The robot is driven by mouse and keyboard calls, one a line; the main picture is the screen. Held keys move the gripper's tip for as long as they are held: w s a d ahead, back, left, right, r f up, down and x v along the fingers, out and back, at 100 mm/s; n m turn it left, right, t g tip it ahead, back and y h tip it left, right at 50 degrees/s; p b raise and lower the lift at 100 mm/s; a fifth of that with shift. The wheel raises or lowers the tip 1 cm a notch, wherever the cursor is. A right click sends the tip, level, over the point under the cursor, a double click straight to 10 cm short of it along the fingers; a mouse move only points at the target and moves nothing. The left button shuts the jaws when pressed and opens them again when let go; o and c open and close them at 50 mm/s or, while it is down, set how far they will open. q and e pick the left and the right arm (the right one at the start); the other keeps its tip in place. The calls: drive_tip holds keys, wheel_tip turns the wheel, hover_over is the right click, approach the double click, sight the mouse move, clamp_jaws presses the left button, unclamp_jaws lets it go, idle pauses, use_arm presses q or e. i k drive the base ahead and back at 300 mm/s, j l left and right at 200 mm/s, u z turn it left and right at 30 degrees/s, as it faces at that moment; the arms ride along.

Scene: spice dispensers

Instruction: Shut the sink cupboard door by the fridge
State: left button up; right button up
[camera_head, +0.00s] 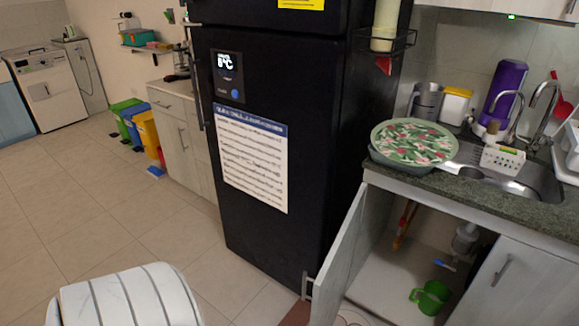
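The sink cupboard door by the fridge (343,252) is a pale grey panel at the lower right. It stands open, swung outward beside the fridge's right side, with its metal handle (307,285) near the lower front edge. The cupboard interior (385,268) is exposed, with pipes and a green mug (431,297) inside. The black fridge (285,130) stands left of the door. Neither of my grippers shows in the head view.
The neighbouring cupboard door (518,285) at the right is shut. A granite counter (410,187) above holds a sink (535,180) and a patterned round lid (413,140). Colored bins (145,133) stand at the back left. The tiled floor (110,215) at left is clear.

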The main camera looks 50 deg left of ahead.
sight(328, 290)
drive_tip(key=i+j, duration=0.1)
drive_tip(key=j, duration=1.85)
drive_tip(key=i+z, duration=0.05)
